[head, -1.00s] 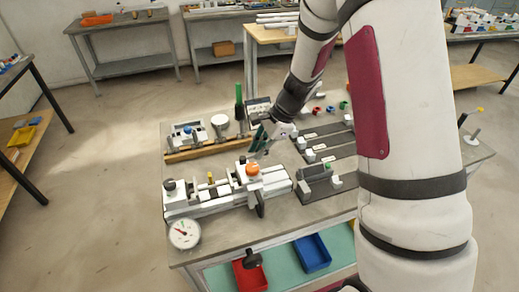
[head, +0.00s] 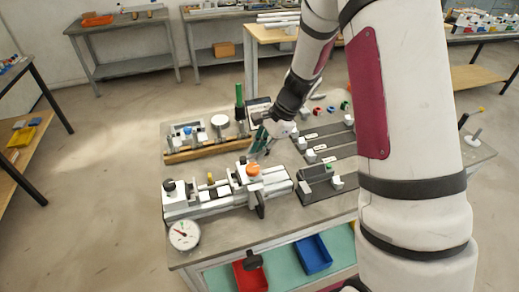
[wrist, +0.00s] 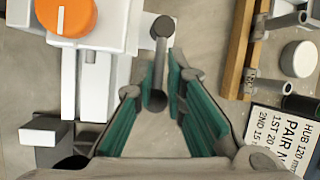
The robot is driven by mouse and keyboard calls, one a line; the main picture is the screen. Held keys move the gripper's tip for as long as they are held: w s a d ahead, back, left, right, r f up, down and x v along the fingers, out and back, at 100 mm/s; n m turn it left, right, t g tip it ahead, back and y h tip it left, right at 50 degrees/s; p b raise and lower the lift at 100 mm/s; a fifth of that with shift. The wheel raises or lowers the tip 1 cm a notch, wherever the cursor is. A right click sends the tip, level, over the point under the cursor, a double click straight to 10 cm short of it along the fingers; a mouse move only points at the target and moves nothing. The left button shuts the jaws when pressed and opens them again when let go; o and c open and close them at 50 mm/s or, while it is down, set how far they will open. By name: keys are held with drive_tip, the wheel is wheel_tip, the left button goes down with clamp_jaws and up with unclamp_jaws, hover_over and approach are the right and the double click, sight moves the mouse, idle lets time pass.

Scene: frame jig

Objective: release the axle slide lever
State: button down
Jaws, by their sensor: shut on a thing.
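The axle slide lever is a grey round bar (wrist: 161,45) with a dark end, in the wrist view. It lies between the green-padded fingers of my gripper (wrist: 163,80), which are shut on it. The lever stands beside a white block of the slide with an orange knob (wrist: 66,15). In the head view my gripper (head: 258,143) is just behind the white and grey frame jig (head: 208,206), near its orange knob (head: 253,169). The lever is too small to make out clearly in the head view.
A round dial gauge (head: 184,234) stands at the table's front left corner. A wooden-based fixture (head: 205,152) lies behind the jig. Dark rails with white blocks (head: 325,152) lie to the right. Red (head: 250,276) and blue (head: 313,254) bins sit on the shelf below.

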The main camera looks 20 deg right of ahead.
drive_tip(key=shift+w+d+f, duration=0.1)
drive_tip(key=shift+w, duration=0.1)
drive_tip(key=shift+w+n, duration=0.15)
drive_tip(key=shift+n, duration=0.25)
drive_tip(key=shift+w+b, duration=0.25)
drive_tip(key=shift+b, duration=0.1)
drive_tip(key=shift+w+n, duration=0.1)
drive_tip(key=shift+n, duration=0.2)
drive_tip(key=w+n+g+b, duration=0.1)
drive_tip(key=n, duration=0.1)
drive_tip(key=w+a+n+g+b, duration=0.1)
drive_tip(key=n+b, duration=0.1)
drive_tip(key=n, duration=0.1)
drive_tip(key=w+n+g+b, duration=0.1)
drive_tip(key=n, duration=0.1)
drive_tip(key=shift+a+n+g, duration=0.3)
drive_tip(key=shift+a, duration=0.05)
drive_tip(key=shift+w+a+r+n+g+h+b, duration=0.15)
drive_tip(key=shift+a+n+g+h+b, duration=0.3)
drive_tip(key=shift+n, duration=0.8)
drive_tip(key=shift+w+a+n+g+h+b, duration=0.35)
drive_tip(key=shift+a+n+b, duration=0.25)
drive_tip(key=shift+n, duration=0.7)
drive_tip(key=shift+w+a+r+n+g+h+b, duration=0.1)
drive_tip(key=shift+a+n+g+h+b, duration=0.35)
drive_tip(key=shift+n, duration=0.8)
drive_tip(key=shift+a, duration=0.3)
